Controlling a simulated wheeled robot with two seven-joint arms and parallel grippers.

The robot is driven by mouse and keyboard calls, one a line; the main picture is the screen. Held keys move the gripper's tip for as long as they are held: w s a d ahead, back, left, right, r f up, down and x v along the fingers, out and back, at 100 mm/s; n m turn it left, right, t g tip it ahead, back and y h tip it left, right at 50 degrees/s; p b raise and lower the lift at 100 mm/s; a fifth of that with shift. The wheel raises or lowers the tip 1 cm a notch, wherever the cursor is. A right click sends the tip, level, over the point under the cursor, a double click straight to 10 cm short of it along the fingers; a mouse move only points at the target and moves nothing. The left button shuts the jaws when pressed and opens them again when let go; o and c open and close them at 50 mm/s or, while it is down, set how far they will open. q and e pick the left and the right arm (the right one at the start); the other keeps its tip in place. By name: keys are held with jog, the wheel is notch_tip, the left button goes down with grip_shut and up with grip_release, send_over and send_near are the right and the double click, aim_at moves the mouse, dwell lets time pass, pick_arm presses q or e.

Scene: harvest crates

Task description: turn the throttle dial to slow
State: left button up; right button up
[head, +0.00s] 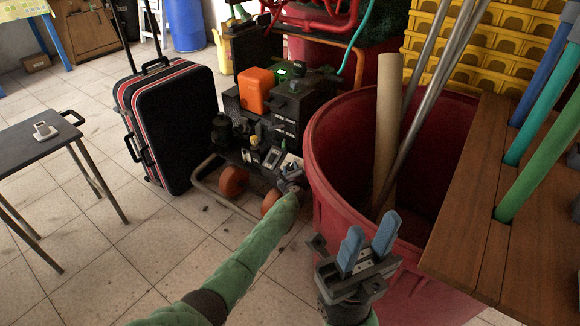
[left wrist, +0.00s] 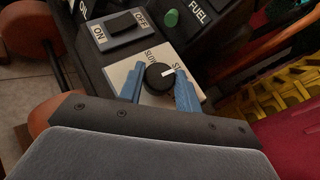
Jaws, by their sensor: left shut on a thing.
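The throttle dial (left wrist: 158,79) is a round black knob with a white pointer line, on a pale plate (left wrist: 122,72). The plate reads "SLOW" above the dial and a second label beginning "ST" at right, partly hidden by a finger. The white pointer points right, toward the "ST" label. My left gripper (left wrist: 160,88) is shut on the dial, one blue finger on each side. In the head view my left gripper (head: 291,181) is at the front of the engine machine (head: 285,110), and the dial cannot be made out there. My right gripper (head: 368,243) is open and empty before the red tub.
An ON/OFF rocker switch (left wrist: 122,24) and a green button (left wrist: 171,18) marked FUEL sit near the dial. A large red tub (head: 340,190) holding poles stands close on the right. A black suitcase (head: 172,125) stands left of the machine.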

pick_arm(q)
jog(key=shift+w+r+n+y, duration=0.1)
jog(key=shift+n+y, duration=0.2)
jog(key=shift+n, duration=0.1)
jog(key=o, duration=1)
jog(key=s+r+p, duration=0.1)
jog(key=s+p, duration=0.2)
jog(key=s, duration=0.4)
jog(key=shift+s+d+r, duration=0.15)
jog(key=shift+s+d, duration=0.2)
jog(key=shift+d, duration=0.1)
